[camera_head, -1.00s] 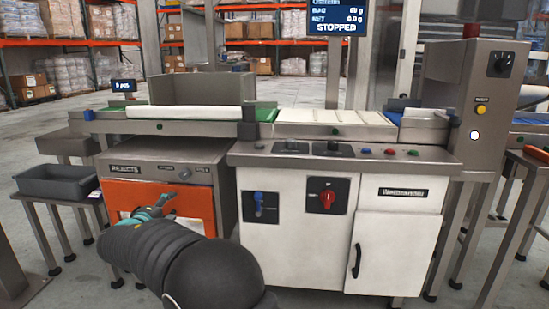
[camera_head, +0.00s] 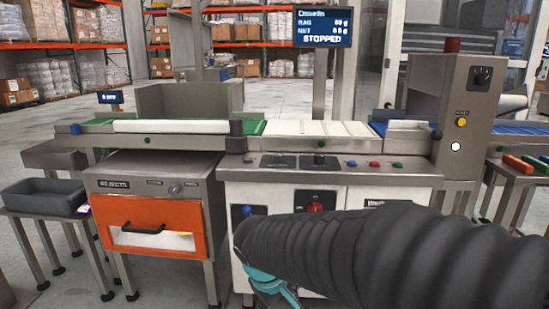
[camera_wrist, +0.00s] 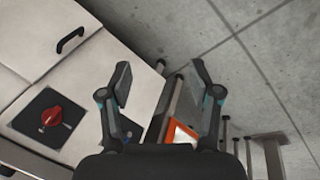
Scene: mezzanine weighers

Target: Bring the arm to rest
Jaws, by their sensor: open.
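My gripper shows in the wrist view (camera_wrist: 160,90) with its two fingers spread apart and nothing between them. It hangs in front of the white weigher cabinet (camera_wrist: 70,95), apart from it, with the concrete floor beyond the fingertips. In the head view my dark ribbed arm crosses the lower right, and only a teal part of the gripper end (camera_head: 272,284) shows at the bottom edge. The arm hides much of the cabinet front there.
The orange rejects drawer (camera_head: 150,228) stands left of the cabinet. A grey tray (camera_head: 44,197) sits on a stand at far left. The red rotary switch (camera_wrist: 52,116) is on the cabinet front. A screen (camera_head: 322,27) reads STOPPED. Open floor lies behind the conveyor.

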